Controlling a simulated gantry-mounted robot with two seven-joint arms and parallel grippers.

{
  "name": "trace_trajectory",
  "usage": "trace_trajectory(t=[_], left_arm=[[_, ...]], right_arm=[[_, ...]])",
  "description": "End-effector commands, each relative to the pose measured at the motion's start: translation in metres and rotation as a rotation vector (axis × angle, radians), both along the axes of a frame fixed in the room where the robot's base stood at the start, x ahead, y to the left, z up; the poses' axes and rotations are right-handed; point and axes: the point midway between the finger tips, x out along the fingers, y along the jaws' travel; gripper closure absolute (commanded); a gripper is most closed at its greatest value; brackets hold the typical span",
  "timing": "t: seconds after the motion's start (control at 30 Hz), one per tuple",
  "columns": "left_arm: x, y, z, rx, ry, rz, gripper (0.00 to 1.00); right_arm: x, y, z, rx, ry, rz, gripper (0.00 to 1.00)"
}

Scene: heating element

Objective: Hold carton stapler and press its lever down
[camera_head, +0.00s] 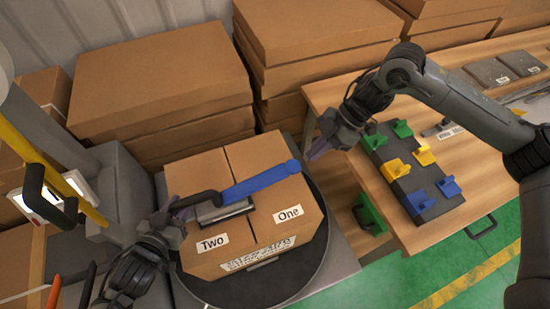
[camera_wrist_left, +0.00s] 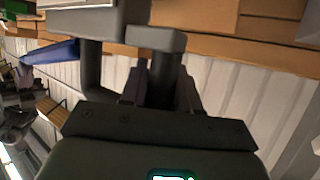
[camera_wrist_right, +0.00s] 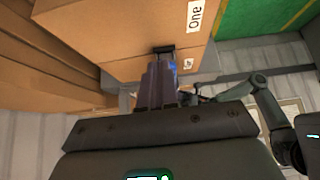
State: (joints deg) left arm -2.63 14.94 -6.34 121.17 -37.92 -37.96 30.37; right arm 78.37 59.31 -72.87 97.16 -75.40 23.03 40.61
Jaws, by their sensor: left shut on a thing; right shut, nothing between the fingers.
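The carton stapler (camera_head: 225,212) has a dark grey body and black handle and sits on top of a cardboard carton (camera_head: 215,255) near its middle seam. Its long blue lever (camera_head: 258,183) extends to the right, to a rounded end near the carton's back right edge. My left gripper (camera_head: 178,209) is shut on the black handle, which also shows between its fingers in the left wrist view (camera_wrist_left: 164,80). My right gripper (camera_head: 318,150) is shut and empty, just right of the lever's end and apart from it in the head view.
The carton, labelled "Two" and "One", stands on a round dark turntable (camera_head: 318,255). A wooden table (camera_head: 365,95) at the right holds a dark board (camera_head: 425,205) with green, yellow and blue holders. Stacked cardboard boxes (camera_head: 160,80) fill the back. A yellow bar (camera_head: 45,165) stands at the left.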

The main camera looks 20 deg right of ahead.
Motion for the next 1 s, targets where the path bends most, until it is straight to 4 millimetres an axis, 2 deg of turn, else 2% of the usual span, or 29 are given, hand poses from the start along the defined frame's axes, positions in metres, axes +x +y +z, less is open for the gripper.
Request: trace_trajectory(t=[0.03, 0.2, 0.4, 1.0], left_arm=[[-0.001, 0.000, -0.003, 0.007, 0.005, -0.002, 1.00], [-0.001, 0.000, -0.003, 0.008, 0.005, -0.004, 1.00], [-0.001, -0.001, -0.002, 0.008, 0.004, -0.005, 1.00], [-0.002, -0.001, -0.002, 0.007, 0.003, -0.006, 1.00]], right_arm=[[0.001, -0.006, 0.010, 0.001, -0.003, -0.002, 1.00], [0.001, -0.020, 0.033, 0.003, -0.003, -0.001, 1.00], [0.001, -0.030, 0.049, 0.002, -0.003, 0.000, 1.00], [0.001, -0.032, 0.053, 0.004, -0.003, 0.001, 1.00]])
